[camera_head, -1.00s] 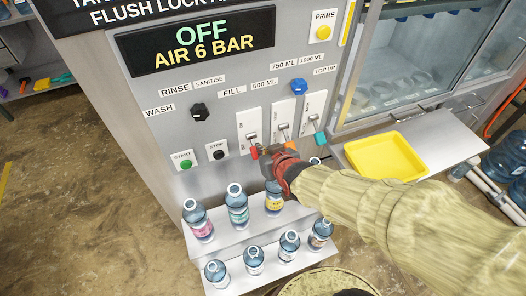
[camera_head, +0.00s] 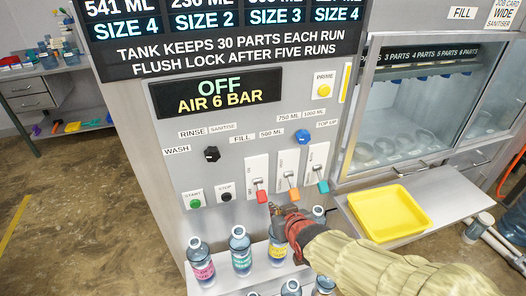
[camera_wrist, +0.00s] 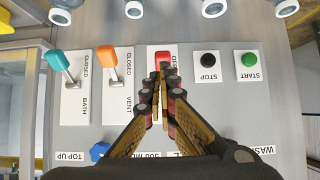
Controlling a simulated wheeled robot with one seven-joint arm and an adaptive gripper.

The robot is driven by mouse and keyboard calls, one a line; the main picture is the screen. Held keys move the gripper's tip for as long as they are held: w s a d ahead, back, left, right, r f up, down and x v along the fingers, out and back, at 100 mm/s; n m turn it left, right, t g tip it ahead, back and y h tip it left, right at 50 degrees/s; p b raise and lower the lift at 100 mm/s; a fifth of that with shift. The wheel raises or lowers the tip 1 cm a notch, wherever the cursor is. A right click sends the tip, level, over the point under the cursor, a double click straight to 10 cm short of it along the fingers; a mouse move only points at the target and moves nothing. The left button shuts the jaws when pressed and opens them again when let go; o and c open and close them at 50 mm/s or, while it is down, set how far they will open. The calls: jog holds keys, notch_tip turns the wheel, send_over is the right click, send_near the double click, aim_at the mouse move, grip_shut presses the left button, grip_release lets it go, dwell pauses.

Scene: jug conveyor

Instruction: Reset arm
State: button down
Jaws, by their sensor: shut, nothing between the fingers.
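My gripper (camera_head: 275,208) is shut and empty, in front of the machine's panel just below the red lever (camera_head: 261,196). In the wrist view, which is upside down, the closed fingertips (camera_wrist: 160,68) overlap the red handle (camera_wrist: 162,53); I cannot tell whether they touch it. The orange lever (camera_head: 293,194) and the teal lever (camera_head: 323,187) are beside it, and all three handles point down. My arm reaches in from the lower right. The display (camera_head: 215,95) reads OFF, AIR 6 BAR.
Several bottles (camera_head: 240,254) stand on the white stepped shelf below the panel, close under my gripper. A yellow tray (camera_head: 390,213) sits on a ledge to the right. A green button (camera_head: 195,203), a stop button (camera_head: 226,197) and black knob (camera_head: 212,154) are left of the levers.

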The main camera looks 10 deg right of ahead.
jog(key=shift+f, duration=0.1)
jog(key=s+d+f+g+h, duration=0.1)
jog(key=s+d+f+g, duration=0.15)
jog(key=s, duration=0.35)
jog(key=s+d+f+g, duration=0.1)
jog(key=s+g, duration=0.2)
jog(key=s, duration=0.2)
jog(key=s+d+r+m, duration=0.1)
jog(key=s+d+r, duration=0.2)
jog(key=s+r, duration=0.2)
jog(key=s+d+r+m+h, duration=0.1)
jog(key=s+d+r, duration=0.2)
jog(key=s+r, duration=0.2)
notch_tip(320, 180, up, 4)
jog(key=shift+f, duration=0.15)
jog(key=shift+s+d+t, duration=0.15)
jog(key=shift+t, duration=0.1)
